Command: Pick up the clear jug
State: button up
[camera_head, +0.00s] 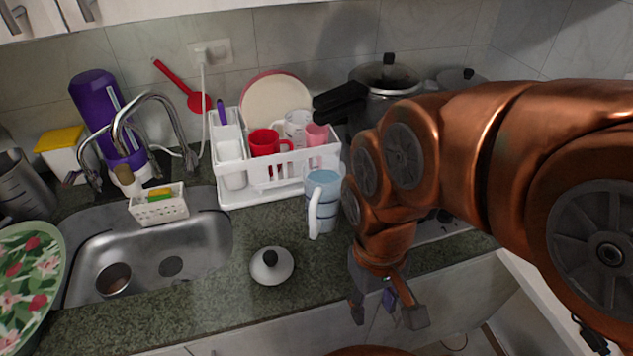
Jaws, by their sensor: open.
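A clear, bluish jug (323,188) with a pale handle stands upright on the dark green counter, just in front of the white dish rack. Its handle points toward the front of the counter. My gripper (386,313) is open and empty, pointing down near the counter's front edge. It is to the right of the jug and nearer the camera, apart from it. My arm comes in from the right and passes close beside the jug in the picture. It hides part of the counter and stove behind it.
The white dish rack (262,192) holds a red mug (266,143), other cups and a plate. A pot lid (271,266) lies left of the jug in front. The sink (160,246) is at left. A pot (386,78) stands behind my arm. Counter between lid and jug is clear.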

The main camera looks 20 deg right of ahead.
aim_at(323, 174)
jog(key=z, duration=0.7)
jog(key=k, duration=0.2)
jog(key=u, duration=1)
jog(key=k, duration=1.1)
jog(key=u, duration=0.65)
jog(key=i, duration=0.6)
jog(key=z, duration=0.3)
